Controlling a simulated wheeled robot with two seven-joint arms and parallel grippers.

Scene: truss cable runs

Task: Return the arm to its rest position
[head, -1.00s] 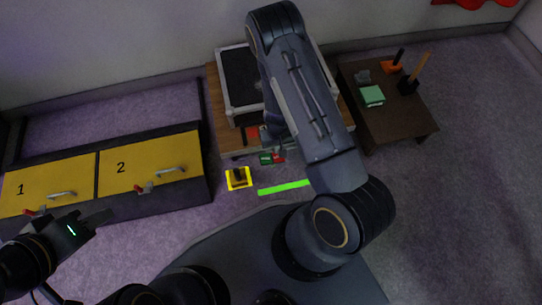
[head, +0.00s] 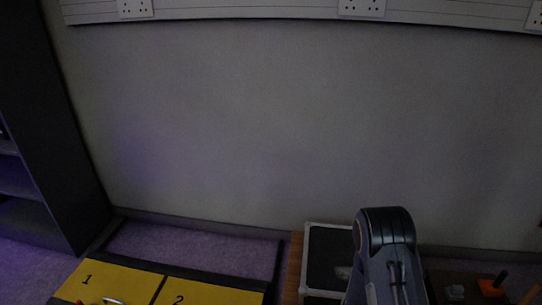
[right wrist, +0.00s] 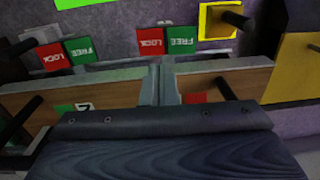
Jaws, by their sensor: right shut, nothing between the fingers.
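My right arm (head: 385,260) rises at the bottom right of the head view, in front of a wooden table edge (head: 293,275). Its gripper is hidden there. In the right wrist view my right gripper (right wrist: 164,84) is shut with nothing between its fingers. The fingers point toward the wooden table front, near red LOCK (right wrist: 150,42) and green FREE (right wrist: 181,40) labels. I cannot tell whether they touch anything. My left gripper is in neither current view.
Yellow panels 1 (head: 98,280) and 2 (head: 190,292) lie at lower left, beside a dark shelf (head: 45,150). A pale-framed dark case (head: 325,262) stands left of my arm. An orange-based item (head: 492,288) is at right. The wrist view shows a yellow square outline (right wrist: 205,22).

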